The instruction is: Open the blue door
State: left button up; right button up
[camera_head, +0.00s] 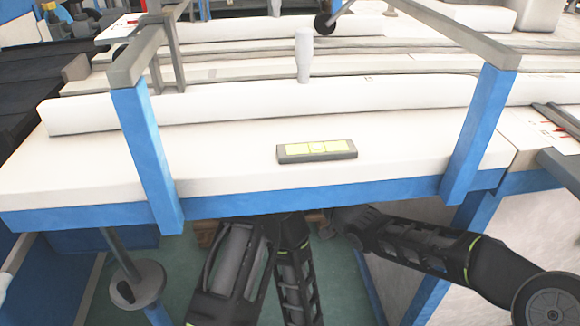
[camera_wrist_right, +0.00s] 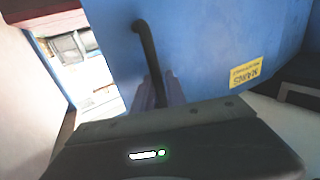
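The blue door (camera_wrist_right: 215,45) fills the upper middle and right of the right wrist view, with a yellow label (camera_wrist_right: 248,73) on it. Its black bar handle (camera_wrist_right: 147,50) curves down towards my right gripper (camera_wrist_right: 160,92). The fingers sit close together on both sides of the handle's lower part and appear shut on it. In the head view my right arm comes in from the right and goes under the table edge, hiding that gripper. My left arm also runs under the table, and its gripper is hidden. The door cannot be made out in the head view.
A white worktop (camera_head: 220,170) on a blue frame stands above my arms, with a blue post (camera_head: 148,160) at left and another (camera_head: 478,135) at right. A grey block with yellow panels (camera_head: 317,151) lies on it. Left of the door, a gap shows pale items (camera_wrist_right: 85,70).

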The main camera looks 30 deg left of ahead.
jog(key=o, duration=0.3)
jog(key=shift+d, duration=0.1)
jog(key=shift+p+v, duration=1.1)
jog(key=shift+v, duration=2.7)
